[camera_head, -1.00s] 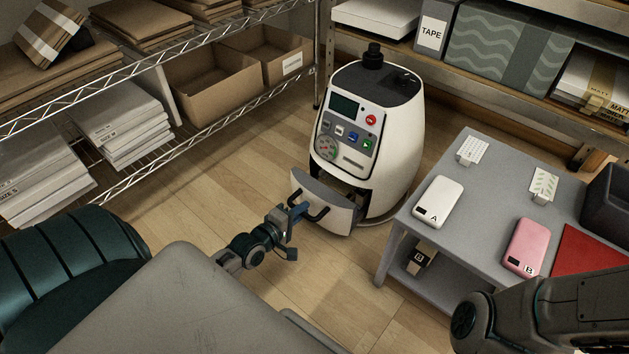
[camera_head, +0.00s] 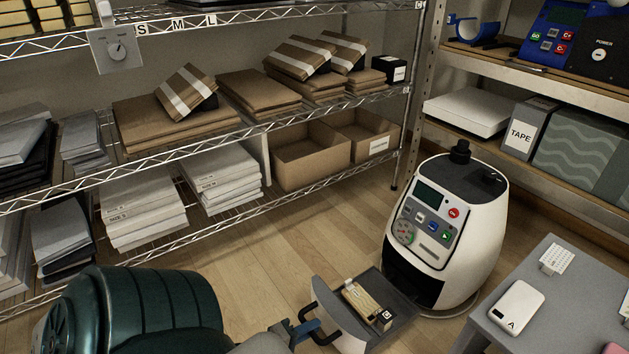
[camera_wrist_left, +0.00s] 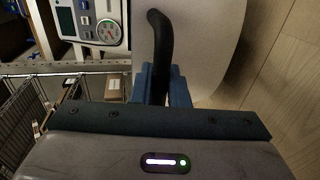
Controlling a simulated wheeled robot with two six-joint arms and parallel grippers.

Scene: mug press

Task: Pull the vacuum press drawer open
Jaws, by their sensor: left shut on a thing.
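The vacuum press (camera_head: 470,225) is a white rounded machine with a small screen and coloured buttons, standing on the floor right of centre in the head view. Its grey drawer (camera_head: 402,298) is pulled out well forward and to the left. Its pale front panel (camera_head: 337,308) carries a black bar handle (camera_head: 322,327). My left gripper (camera_head: 300,331) is at the bottom edge, shut on the handle. In the left wrist view the handle (camera_wrist_left: 161,40) runs down between the blue fingers of my left gripper (camera_wrist_left: 163,82). My right gripper is not in view.
In the drawer lie a tan, patterned item (camera_head: 361,300) and a small dark block marked C (camera_head: 385,319). A grey table (camera_head: 560,310) with a white case marked A (camera_head: 516,307) stands at right. Wire shelves (camera_head: 200,218) line the left and back. Floor left of the drawer is clear.

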